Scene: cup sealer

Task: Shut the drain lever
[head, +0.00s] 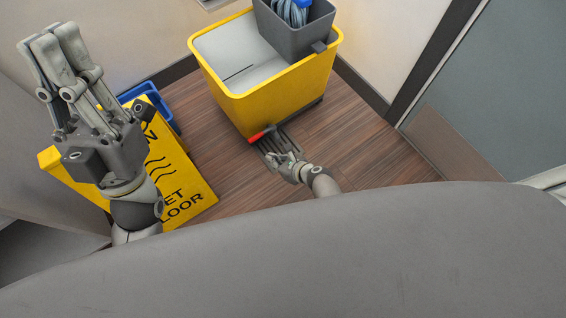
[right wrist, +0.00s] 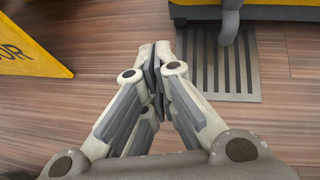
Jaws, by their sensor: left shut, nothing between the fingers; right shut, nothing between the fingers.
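The red drain lever (head: 262,134) sticks out low on the near side of the yellow mop bucket (head: 285,100). It lies roughly sideways; I cannot tell its exact setting. The lever does not show there; a grey spout (right wrist: 229,22) hangs from the bucket's lower edge (right wrist: 270,10). My left gripper (head: 48,38) is shut, empty and raised at the far left.
A slotted floor drain (right wrist: 215,65) lies under the spout. A yellow wet-floor sign (head: 185,175) stands at the left, with a blue item (head: 152,100) behind it. A grey wringer (head: 292,30) sits on the bucket. The wooden floor (head: 380,155) right of the drain is clear.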

